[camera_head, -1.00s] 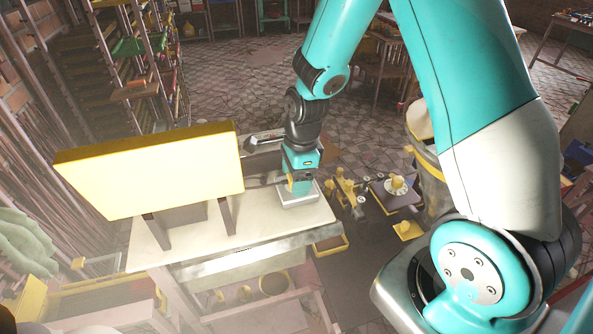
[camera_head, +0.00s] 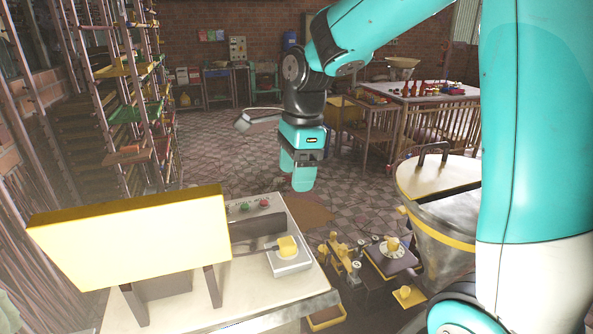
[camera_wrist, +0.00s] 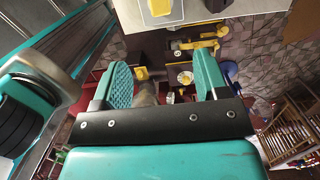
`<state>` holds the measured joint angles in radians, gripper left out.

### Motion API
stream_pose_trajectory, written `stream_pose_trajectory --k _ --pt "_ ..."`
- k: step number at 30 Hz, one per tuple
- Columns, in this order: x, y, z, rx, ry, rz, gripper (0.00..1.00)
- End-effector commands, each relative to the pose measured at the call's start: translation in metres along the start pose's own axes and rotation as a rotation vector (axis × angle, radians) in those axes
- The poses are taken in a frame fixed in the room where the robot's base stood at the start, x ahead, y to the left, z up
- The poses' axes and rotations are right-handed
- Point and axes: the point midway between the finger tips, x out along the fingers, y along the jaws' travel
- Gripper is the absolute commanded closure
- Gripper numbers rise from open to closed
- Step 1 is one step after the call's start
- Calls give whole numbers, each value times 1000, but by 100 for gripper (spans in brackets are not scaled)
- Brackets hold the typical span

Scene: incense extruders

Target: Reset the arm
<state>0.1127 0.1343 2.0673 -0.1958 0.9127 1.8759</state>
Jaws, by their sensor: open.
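My gripper (camera_head: 298,172) hangs in the air in the head view, above and behind the white table (camera_head: 295,212). Its fingers point down and hold nothing. In the wrist view my gripper (camera_wrist: 165,85) shows two teal ribbed fingers spread apart, with empty space between them. A yellow block (camera_head: 287,247) sits on a small white square base (camera_head: 290,264) at the table's right side, apart from the gripper. The block also shows at the top of the wrist view (camera_wrist: 160,7).
A large yellow panel (camera_head: 135,235) stands on the table at left. Yellow fixtures (camera_head: 340,257) and a metal hopper (camera_head: 445,225) lie to the right. A tall rack (camera_head: 135,100) stands at left, and a table with red items (camera_head: 425,90) at the back. The tiled floor behind is open.

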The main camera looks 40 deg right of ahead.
Motion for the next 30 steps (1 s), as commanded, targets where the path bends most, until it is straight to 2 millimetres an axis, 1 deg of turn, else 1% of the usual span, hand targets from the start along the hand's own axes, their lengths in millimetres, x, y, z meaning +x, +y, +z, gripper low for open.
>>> stream_pose_trajectory --k 4,18,20,23,25,26,27,29,30 --pt "-4 0 0 1 1 1 32" --pt "-3 0 0 -1 0 1 32" --pt "-2 2 2 -23 -2 1 32" --pt "2 14 11 -165 -14 -3 32" --pt "8 30 23 -358 -31 -8 32" --pt "12 39 29 -462 -41 -11 32" --pt "16 52 37 -616 -54 -18 32" --pt "24 75 50 -868 -77 -31 32" --pt "28 90 57 -1039 -93 -43 32"
